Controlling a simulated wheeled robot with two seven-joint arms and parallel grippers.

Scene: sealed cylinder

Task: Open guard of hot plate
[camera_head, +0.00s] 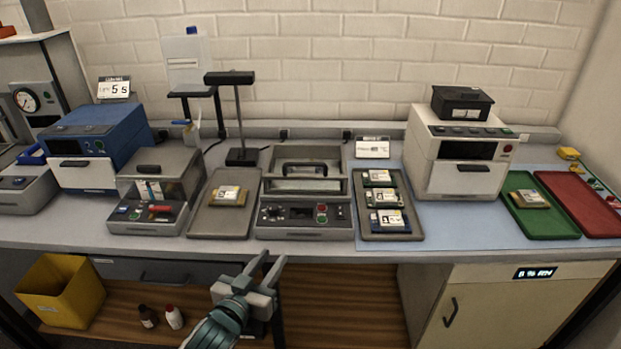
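A grey bench device (305,218) with a front panel of knobs and buttons stands at the middle of the bench. A framed cover with a dark handle (305,168) sits at its top. A second device (148,217) to its left has a see-through cover (160,175) with a dark handle, which looks lowered. Which of the two is the hot plate, I cannot tell for sure. My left gripper (266,264) is in front of the bench edge, below the middle device and apart from it. Its two fingers are spread with nothing between them. My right gripper is out of view.
Grey trays with labelled pieces flank the middle device, the left tray (204,228) and the right tray (372,233). A lamp-like stand (239,120) rises behind. A white oven-like box (428,168) and green tray (560,229) stand right. A yellow bin (62,300) is below.

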